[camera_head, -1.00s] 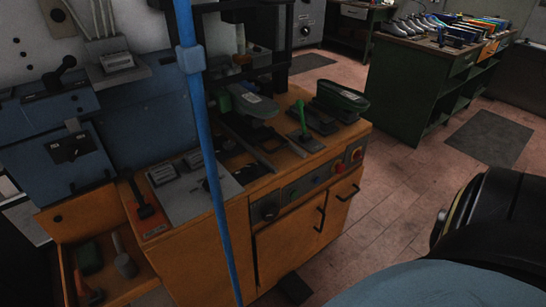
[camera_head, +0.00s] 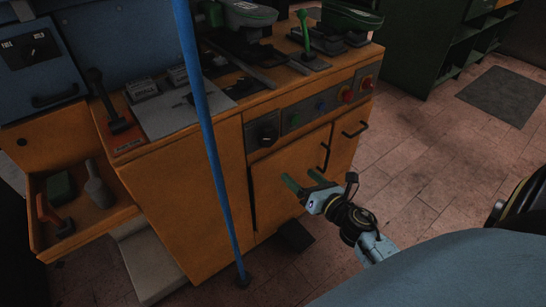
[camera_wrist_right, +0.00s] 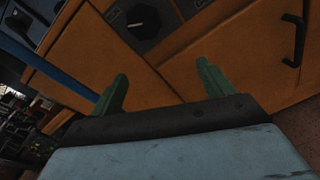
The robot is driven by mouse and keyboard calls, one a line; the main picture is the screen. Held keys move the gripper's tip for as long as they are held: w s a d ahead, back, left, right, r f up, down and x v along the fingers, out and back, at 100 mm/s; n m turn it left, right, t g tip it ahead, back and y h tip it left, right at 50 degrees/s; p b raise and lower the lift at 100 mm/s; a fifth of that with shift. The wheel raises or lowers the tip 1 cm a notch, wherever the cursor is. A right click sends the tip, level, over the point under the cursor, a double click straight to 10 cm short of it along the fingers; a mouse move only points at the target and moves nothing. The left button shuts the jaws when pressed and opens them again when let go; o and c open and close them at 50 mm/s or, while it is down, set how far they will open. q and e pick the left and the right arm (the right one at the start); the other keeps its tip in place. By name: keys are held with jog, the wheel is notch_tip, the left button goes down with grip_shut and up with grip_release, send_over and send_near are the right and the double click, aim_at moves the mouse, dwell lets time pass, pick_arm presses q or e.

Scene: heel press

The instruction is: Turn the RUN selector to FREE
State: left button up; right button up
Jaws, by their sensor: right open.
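A black rotary selector (camera_head: 268,129) sits on a dark plate at the left end of the orange cabinet's front control strip. It also shows at the top of the right wrist view (camera_wrist_right: 143,22). Its lettering is too small to read. Another black knob (camera_head: 37,47) is on the blue box at the upper left, with unreadable labels beside it. My right gripper (camera_head: 302,178) is open and empty, its green fingers in front of the cabinet door, below and right of the strip selector. In the wrist view its fingers (camera_wrist_right: 162,70) point toward the cabinet front. My left gripper is out of view.
A blue pole (camera_head: 209,150) stands upright left of the selector. Black door handles (camera_head: 355,130) stick out. An open drawer (camera_head: 90,225) with tools is at the left.

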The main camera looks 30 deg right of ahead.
aim_at(270, 139)
jog(key=w+r+n, duration=0.1)
jog(key=w, duration=0.3)
jog(key=w+r+n, duration=0.1)
jog(key=w+n, duration=0.1)
jog(key=w, duration=0.2)
jog(key=w+r+n+t+b, duration=0.1)
jog(key=w, duration=0.4)
jog(key=shift+a+r+y, duration=0.3)
jog(key=shift+a, duration=0.05)
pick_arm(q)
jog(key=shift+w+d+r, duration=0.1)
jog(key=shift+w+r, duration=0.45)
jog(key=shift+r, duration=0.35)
pick_arm(e)
jog(key=shift+w, duration=0.45)
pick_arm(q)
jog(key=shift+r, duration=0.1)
pick_arm(e)
jog(key=c, duration=0.9)
jog(key=shift+c, duration=0.3)
